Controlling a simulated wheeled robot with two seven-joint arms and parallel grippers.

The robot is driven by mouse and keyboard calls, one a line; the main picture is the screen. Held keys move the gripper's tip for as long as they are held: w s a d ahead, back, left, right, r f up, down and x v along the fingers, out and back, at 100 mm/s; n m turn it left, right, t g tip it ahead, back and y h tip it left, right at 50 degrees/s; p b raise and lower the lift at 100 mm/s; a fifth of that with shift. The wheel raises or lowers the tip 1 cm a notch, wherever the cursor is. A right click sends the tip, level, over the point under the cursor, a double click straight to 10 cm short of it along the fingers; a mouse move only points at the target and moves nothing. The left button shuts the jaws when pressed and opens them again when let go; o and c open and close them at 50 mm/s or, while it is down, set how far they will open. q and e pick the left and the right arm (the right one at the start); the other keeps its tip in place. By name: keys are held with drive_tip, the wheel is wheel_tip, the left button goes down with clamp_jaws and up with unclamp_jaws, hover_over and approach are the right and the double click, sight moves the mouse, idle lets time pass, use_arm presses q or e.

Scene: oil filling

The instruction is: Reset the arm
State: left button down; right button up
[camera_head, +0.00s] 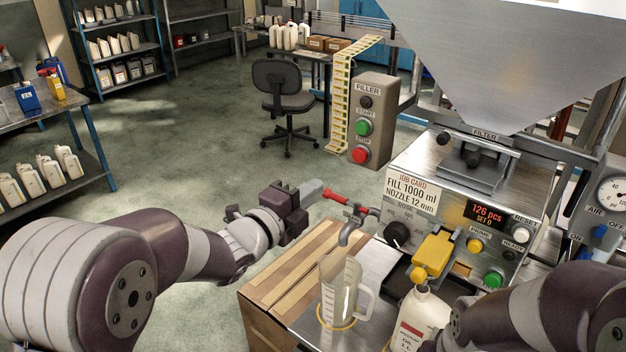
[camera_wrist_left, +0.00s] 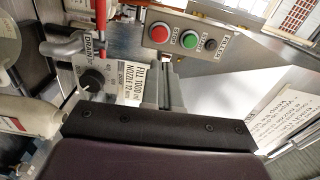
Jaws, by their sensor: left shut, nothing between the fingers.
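My left gripper (camera_head: 312,189) reaches in from the left at mid-height, shut and empty. Its tips are close to the red drain lever (camera_head: 342,201); I cannot tell whether they touch. In the left wrist view the shut fingers (camera_wrist_left: 165,88) point towards the filler panel, and the red lever (camera_wrist_left: 101,15) is at the upper left. The metal drain spout (camera_head: 350,231) hangs above a clear measuring jug (camera_head: 338,290). My right arm comes in at the lower right; its gripper is not in view.
The filler machine (camera_head: 455,185) and its hopper (camera_head: 500,60) fill the right. A white oil bottle (camera_head: 421,315) stands beside the jug, below a yellow nozzle block (camera_head: 432,255). The start/stop post (camera_head: 371,120) stands behind. Open floor (camera_head: 200,150) lies left of it.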

use_arm(q)
drive_tip(key=s+a+f+n+g+y, duration=0.3)
drive_tip(key=a+f+n+y, duration=0.1)
drive_tip(key=f+n, duration=0.3)
drive_tip(key=s+a+f+n+g+y, duration=0.25)
drive_tip(key=a+f+n+y, duration=0.2)
drive_tip(key=f+n, duration=0.3)
drive_tip(key=s+a+f+n+g, duration=0.1)
drive_tip(key=s+f+n+g, duration=0.1)
drive_tip(key=s, duration=0.4)
drive_tip(key=s+a+f+n+g+y, duration=0.1)
drive_tip(key=s+a+f+n+g, duration=0.1)
drive_tip(key=s, duration=0.4)
drive_tip(key=s+a+f+n+g, duration=0.1)
drive_tip(key=s+a+n+g, duration=0.1)
drive_tip(key=s+n+g, duration=0.2)
drive_tip(key=shift+s+f+n, duration=0.4)
drive_tip(key=shift+s+n, duration=0.45)
drive_tip(key=shift+s, duration=0.05)
drive_tip(key=shift+y, duration=0.25)
